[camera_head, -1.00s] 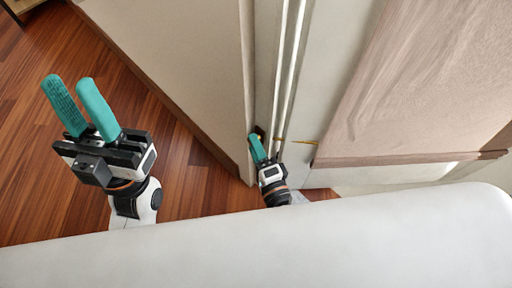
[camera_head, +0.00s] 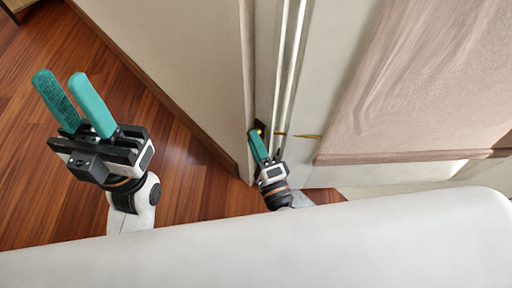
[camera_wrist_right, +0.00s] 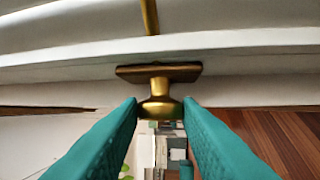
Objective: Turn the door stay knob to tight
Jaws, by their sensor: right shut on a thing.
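The door stay knob (camera_wrist_right: 159,108) is brass-coloured and round, on a short neck below a dark brass plate (camera_wrist_right: 158,72) in the right wrist view. My right gripper (camera_wrist_right: 160,101) is shut on the knob, with one teal finger on each side of it. In the head view, a small brass part of the fitting (camera_head: 261,127) shows at the tips of my right gripper (camera_head: 256,134), by the pale frame. The fingers hide most of the knob there. My left gripper (camera_head: 60,75) is open and empty, over the wooden floor at the left.
A pale upright panel (camera_head: 180,65) stands left of the knob. A white door (camera_head: 335,65) with a pinkish panel is at the right. A thin brass rod (camera_wrist_right: 149,15) shows above the plate. Wooden floor (camera_head: 40,200) lies clear around the left gripper.

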